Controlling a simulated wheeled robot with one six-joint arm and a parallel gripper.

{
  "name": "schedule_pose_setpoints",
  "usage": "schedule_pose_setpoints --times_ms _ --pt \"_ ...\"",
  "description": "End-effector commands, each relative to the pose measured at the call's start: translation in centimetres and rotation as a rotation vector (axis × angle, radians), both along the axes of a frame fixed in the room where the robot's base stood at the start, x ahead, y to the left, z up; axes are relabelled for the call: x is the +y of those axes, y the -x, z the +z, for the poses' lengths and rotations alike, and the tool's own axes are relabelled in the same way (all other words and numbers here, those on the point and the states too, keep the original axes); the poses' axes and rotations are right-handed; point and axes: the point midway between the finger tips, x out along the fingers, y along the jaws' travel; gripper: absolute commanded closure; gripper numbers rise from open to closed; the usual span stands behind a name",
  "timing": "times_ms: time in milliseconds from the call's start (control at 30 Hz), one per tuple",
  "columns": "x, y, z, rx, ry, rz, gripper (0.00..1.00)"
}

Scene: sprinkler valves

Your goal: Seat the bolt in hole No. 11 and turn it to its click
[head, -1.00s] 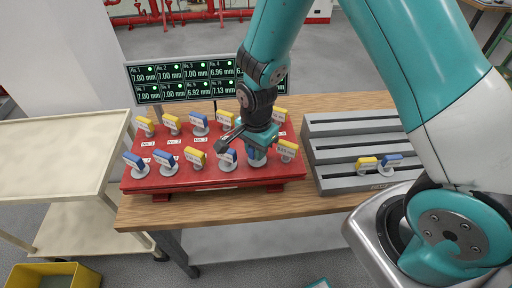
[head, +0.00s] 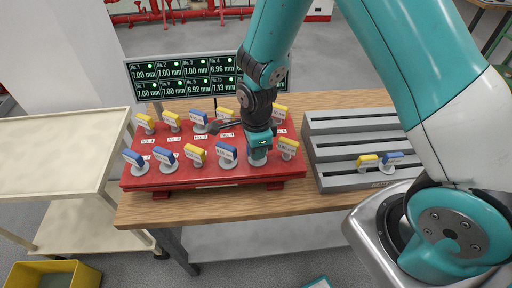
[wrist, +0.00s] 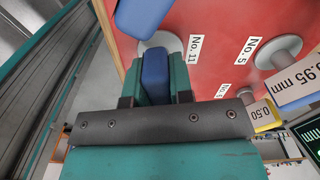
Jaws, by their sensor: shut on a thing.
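In the wrist view, the blue-handled bolt (wrist: 155,75) stands at the label No. 11 (wrist: 194,55) on the red plate (wrist: 222,22). Its pale round collar shows against the plate around the handle. My gripper (wrist: 160,75) is shut on the blue handle, one teal finger on each side. In the head view, my gripper (head: 258,151) points down over the front row of the red plate (head: 200,180), right of a blue-handled bolt (head: 228,153). The gripper mostly hides the held bolt there. The hole itself is hidden.
Several blue and yellow bolts stand in two rows on the plate, close to my gripper. A yellow bolt (head: 288,147) is just right of it. A grey rack (head: 340,150) holds a yellow and a blue bolt. A display (head: 180,78) stands behind the plate.

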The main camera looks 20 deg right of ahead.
Motion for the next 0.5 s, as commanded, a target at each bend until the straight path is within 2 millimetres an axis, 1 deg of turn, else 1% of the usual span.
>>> schedule_pose_setpoints --times_ms 167,267,400,467,500 --pt "0.0 -0.02 0.03 0.0 0.0 -0.027 1.0" --pt "-0.03 -0.05 0.05 0.0 0.0 -0.15 1.0" --pt "-0.06 -0.1 0.06 0.0 0.0 -0.387 1.0" --pt "-0.08 -0.13 0.05 0.0 0.0 -0.472 1.0" --pt "-0.07 -0.12 0.02 0.0 0.0 -0.461 0.7"
